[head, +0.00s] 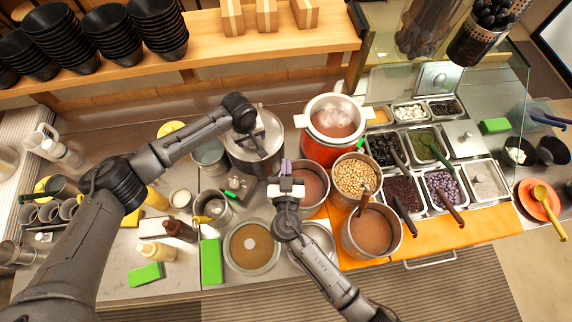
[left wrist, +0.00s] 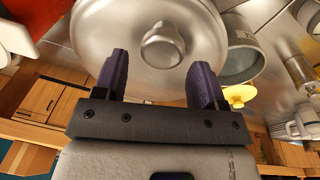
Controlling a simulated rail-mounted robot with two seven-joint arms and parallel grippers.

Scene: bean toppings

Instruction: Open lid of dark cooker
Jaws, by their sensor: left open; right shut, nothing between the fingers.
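The dark cooker (head: 262,166) stands left of the red cooker in the head view, partly covered by my left arm. Its round metal lid (left wrist: 115,30) is on, with a round knob (left wrist: 163,45) in the middle. My left gripper (left wrist: 160,68) is open over the lid, its purple fingers spread to either side below the knob in the left wrist view. The knob is not gripped; whether the fingers touch the lid I cannot tell. My right gripper (head: 287,168) is shut and empty, above the brown-filled pot (head: 318,207) in front of the cookers.
The red cooker (head: 322,150) is open and steaming close to the right. A pot of beans (head: 357,172) and topping trays (head: 425,150) stand further right. Bottles, cups and green sponges (head: 146,274) lie to the left. A shelf with black bowls (head: 105,35) runs behind.

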